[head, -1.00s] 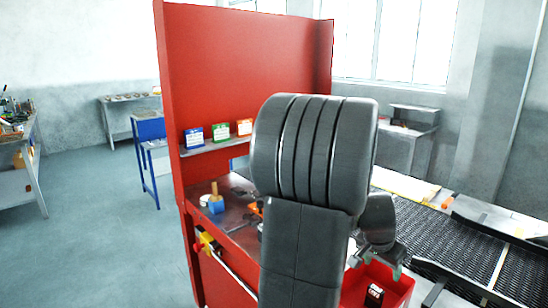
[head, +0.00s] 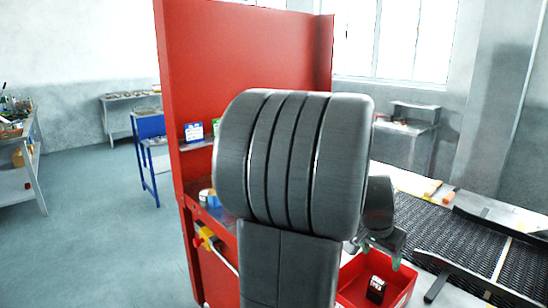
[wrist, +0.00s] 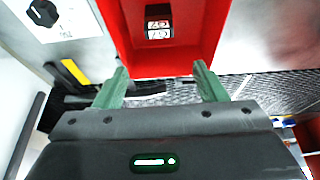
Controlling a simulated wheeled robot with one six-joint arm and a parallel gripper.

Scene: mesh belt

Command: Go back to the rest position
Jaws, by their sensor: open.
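My gripper (head: 382,251) is open and empty, its green fingertips beside the upper part of a red bin (head: 403,292) in the head view. The wrist view shows the two green fingers (wrist: 160,86) spread apart, with the red bin (wrist: 205,50) beyond them. A small black item with white marks (head: 376,289) lies in the bin, and it also shows in the wrist view (wrist: 158,22). It is apart from the fingers. My large grey arm hides the middle of the head view.
A tall red panel (head: 240,50) stands behind my arm, with a blue-and-white card (head: 194,131) on its shelf. A black mesh belt (head: 450,235) runs at the right. Open floor (head: 95,240) lies at the left.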

